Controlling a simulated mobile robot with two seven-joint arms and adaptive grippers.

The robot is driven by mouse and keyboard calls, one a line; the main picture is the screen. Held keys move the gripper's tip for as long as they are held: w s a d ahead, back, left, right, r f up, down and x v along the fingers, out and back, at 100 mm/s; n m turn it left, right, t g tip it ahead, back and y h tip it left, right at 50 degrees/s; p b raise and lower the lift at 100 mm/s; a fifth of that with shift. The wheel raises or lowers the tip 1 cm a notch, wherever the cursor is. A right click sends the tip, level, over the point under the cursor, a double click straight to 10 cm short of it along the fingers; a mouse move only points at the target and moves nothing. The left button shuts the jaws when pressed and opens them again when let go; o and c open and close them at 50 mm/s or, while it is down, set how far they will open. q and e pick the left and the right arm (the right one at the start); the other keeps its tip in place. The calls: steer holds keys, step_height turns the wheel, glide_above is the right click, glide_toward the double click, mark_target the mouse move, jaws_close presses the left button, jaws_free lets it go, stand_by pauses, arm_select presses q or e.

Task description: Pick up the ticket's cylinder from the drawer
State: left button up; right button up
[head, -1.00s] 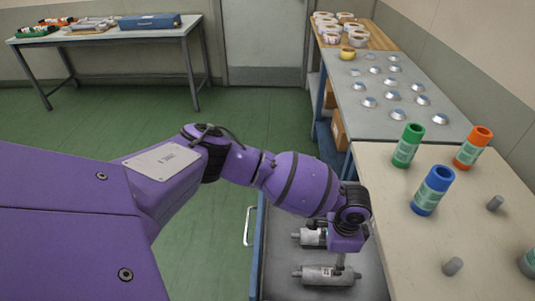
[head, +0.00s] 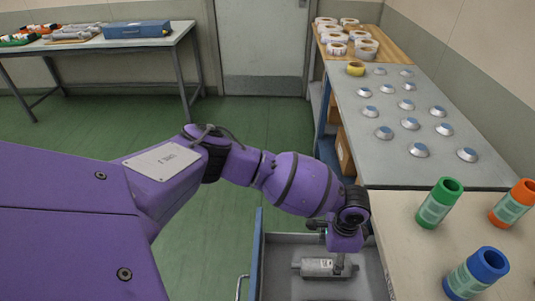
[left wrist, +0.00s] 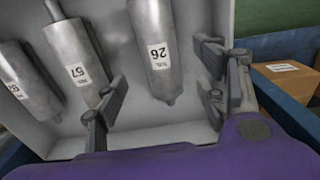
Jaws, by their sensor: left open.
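The open drawer (head: 285,285) holds silver cylinders with white labels. One cylinder (head: 318,267) lies under my left gripper (head: 342,264) in the head view. In the left wrist view my left gripper (left wrist: 160,80) is open, with its fingers on either side of the end of a cylinder (left wrist: 158,50) whose label shows digits like 26. The fingers look apart from it. A cylinder (left wrist: 75,55) labelled like 57 lies left of it, and another (left wrist: 28,80) is at the far left. Which one the ticket names is not shown. My right gripper is not in view.
A table with a green tube (head: 438,203), an orange tube (head: 512,203) and a blue tube (head: 476,274) stands right of the drawer. Behind it is a grey table (head: 400,160) with several metal domes. A cardboard box (left wrist: 287,80) sits beyond the drawer wall.

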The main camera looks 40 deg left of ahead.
mark_target(327, 263)
arm_select(q)
steer(key=f, duration=0.7)
steer(key=shift+s+a+f+b, duration=0.1)
steer(key=shift+s+a+b, duration=0.1)
steer(key=shift+a+b, duration=0.15)
steer(key=shift+a, duration=0.1)
steer(key=shift+c, duration=0.4)
steer(key=shift+w, duration=0.1)
jaws_close()
